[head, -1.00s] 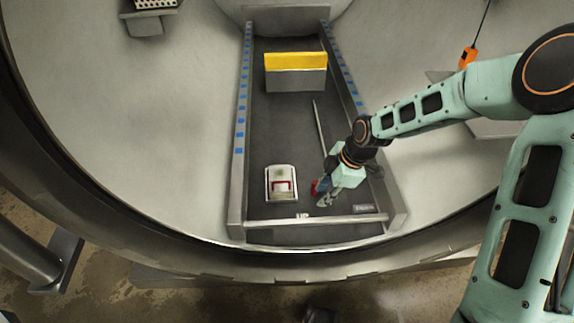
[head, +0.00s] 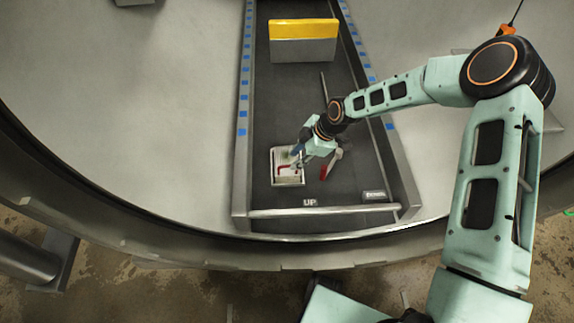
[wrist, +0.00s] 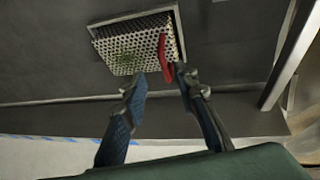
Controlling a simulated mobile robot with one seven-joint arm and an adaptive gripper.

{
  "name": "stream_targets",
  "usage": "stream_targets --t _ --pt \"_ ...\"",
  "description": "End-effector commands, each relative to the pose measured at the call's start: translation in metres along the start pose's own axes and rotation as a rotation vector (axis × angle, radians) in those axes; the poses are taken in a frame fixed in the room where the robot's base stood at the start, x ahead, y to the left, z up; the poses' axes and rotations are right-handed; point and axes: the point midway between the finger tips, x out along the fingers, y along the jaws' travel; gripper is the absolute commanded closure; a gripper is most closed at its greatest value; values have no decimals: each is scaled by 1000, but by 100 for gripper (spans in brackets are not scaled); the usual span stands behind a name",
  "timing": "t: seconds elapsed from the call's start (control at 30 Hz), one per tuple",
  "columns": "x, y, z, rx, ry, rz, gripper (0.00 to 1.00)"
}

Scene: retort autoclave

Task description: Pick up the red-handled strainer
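The red-handled strainer (head: 279,179) is a square, perforated metal piece with a pale rim, lying on the dark floor of the long tray. In the wrist view the strainer (wrist: 125,48) shows a green patch on its mesh and a red handle (wrist: 164,58) along its right side. My gripper (head: 297,160) is over the strainer's right part and partly hides it. In the wrist view my gripper (wrist: 155,80) is open, its blue-padded fingers apart. The right fingertip appears close to the handle's lower end; I cannot tell whether they touch.
A separate red-and-grey tool (head: 324,172) lies just right of the strainer. A thin rod (head: 324,88) lies farther back. A yellow-topped grey block (head: 303,45) stands at the far end. A metal bar (head: 330,211) crosses the near end, and raised side rails (head: 243,110) bound the tray.

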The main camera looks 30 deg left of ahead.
Motion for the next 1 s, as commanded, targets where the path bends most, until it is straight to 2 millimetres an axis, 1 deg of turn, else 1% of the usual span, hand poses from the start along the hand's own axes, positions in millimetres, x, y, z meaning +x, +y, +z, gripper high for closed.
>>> stream_targets --t 0.03,0.17,0.33,0.43,0.53,0.7,0.77,0.97,1.0 --pt "6 0 1 0 0 0 73" --pt "14 -2 0 0 0 1 73" --pt "40 -9 1 -1 -1 -1 73" --pt "53 -8 0 0 1 1 73" --pt "58 -7 0 0 0 2 73" --pt "57 -7 0 0 0 2 73" --pt "57 -7 0 0 0 2 78" --pt "57 -7 0 0 0 2 100" --pt "57 -7 0 0 0 2 100"
